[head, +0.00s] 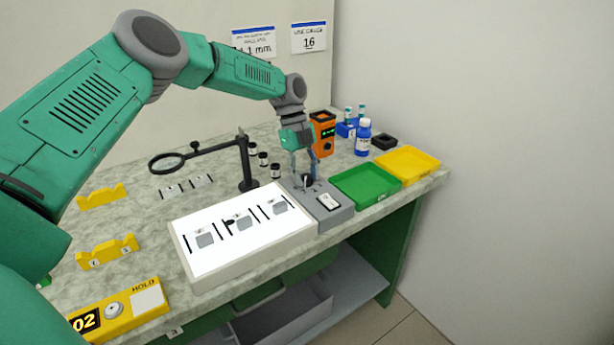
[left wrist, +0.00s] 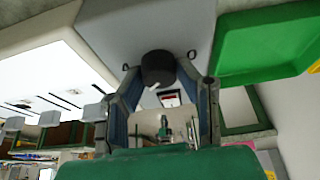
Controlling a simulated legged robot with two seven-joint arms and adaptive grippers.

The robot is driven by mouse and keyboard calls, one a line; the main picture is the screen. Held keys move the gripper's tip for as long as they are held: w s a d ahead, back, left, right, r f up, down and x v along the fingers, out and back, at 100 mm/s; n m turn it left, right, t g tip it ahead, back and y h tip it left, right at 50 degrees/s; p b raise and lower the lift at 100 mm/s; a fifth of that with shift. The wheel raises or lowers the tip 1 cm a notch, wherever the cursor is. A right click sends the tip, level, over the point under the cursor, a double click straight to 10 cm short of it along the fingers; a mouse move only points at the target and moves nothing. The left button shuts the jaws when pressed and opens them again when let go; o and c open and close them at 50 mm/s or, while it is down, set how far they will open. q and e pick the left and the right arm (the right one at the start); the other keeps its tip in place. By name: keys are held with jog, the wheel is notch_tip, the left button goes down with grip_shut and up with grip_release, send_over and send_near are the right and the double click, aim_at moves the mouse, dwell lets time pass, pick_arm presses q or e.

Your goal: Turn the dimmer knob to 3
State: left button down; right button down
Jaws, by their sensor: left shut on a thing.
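The dimmer knob (head: 308,180) is a small black knob on top of a grey control box (head: 338,217), right of the white light panel. My left gripper (head: 306,177) reaches down to it from above, its fingers on either side of it and shut on it. In the left wrist view the round black knob (left wrist: 158,68) sits between the fingertips, with a white mark on its lower edge. The scale numbers cannot be read, so its setting cannot be told. My right gripper is not in view.
The white light panel (head: 215,263) with dark-marked pieces lies left of the box. A green tray (head: 367,196) and yellow tray (head: 425,160) stand right. A white rocker switch (head: 327,202) is beside the knob.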

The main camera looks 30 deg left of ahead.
pick_arm(q)
jog(key=shift+w+a+r, duration=0.15)
jog(key=c, duration=1.3)
grip_release()
jog(key=shift+o, duration=0.6)
jog(key=shift+a+r, duration=0.1)
jog(key=v, duration=1.1)
jog(key=shift+a, duration=0.2)
jog(key=shift+w+r, duration=0.1)
